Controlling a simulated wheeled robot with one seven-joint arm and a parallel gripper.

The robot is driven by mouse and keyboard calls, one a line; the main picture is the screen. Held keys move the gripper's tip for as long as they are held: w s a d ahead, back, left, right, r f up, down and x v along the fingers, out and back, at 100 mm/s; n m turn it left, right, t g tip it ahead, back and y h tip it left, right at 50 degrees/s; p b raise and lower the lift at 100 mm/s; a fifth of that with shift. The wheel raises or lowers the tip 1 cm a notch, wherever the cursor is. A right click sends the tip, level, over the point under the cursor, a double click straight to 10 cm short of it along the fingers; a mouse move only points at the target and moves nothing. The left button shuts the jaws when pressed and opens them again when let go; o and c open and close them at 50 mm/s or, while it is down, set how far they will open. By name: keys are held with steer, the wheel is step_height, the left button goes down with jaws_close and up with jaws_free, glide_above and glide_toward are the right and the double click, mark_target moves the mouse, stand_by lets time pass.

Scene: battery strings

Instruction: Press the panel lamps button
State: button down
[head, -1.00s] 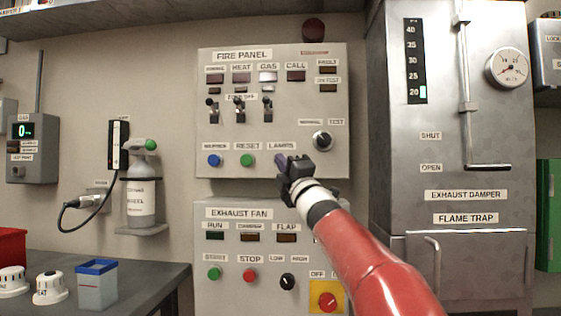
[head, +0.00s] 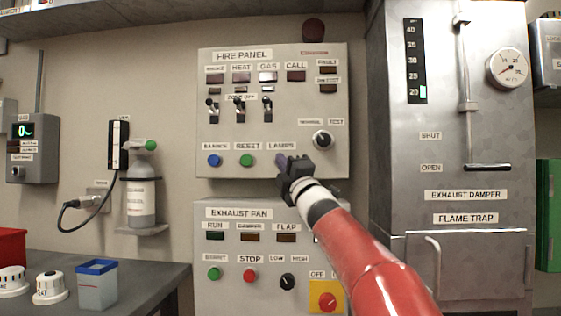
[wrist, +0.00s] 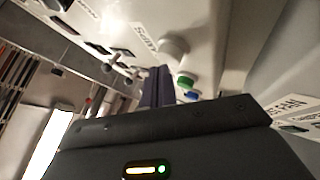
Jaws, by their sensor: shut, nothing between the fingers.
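The fire panel (head: 222,130) is a grey box on the wall. Its LAMPS label (head: 281,146) is at the end of the lower row, right of the blue and green buttons. My gripper (head: 281,160) is shut and empty, its purple fingertips just below that label. They hide the lamps button in the head view. In the wrist view a pale round button (wrist: 173,47) by a label, probably the lamps button, is close to the fingers (wrist: 157,82). I cannot tell whether they touch it.
The green RESET button (head: 247,160) and blue button (head: 214,160) are left of my fingers. A rotary knob (head: 322,140) is up and to the right. The exhaust fan panel (head: 222,290) is below, with a red knob (head: 327,301) on yellow.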

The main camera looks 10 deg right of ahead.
steer(key=shift+w+d, duration=0.2)
steer(key=shift+w, duration=0.4)
stand_by(0.4)
steer(key=shift+s, duration=0.15)
steer(key=shift+s+a+b, duration=0.3)
steer(key=shift+s+b, duration=0.45)
steer(key=shift+s, duration=0.15)
steer(key=shift+s+a+b, duration=0.25)
steer(key=shift+s+b, duration=0.2)
steer(key=shift+s, duration=0.35)
steer(key=shift+s+a+b, duration=0.3)
steer(key=shift+s+b, duration=0.2)
steer(key=shift+s, duration=0.3)
steer(key=shift+s+a+b, duration=0.25)
steer(key=shift+s+b, duration=0.2)
steer(key=shift+s, duration=0.35)
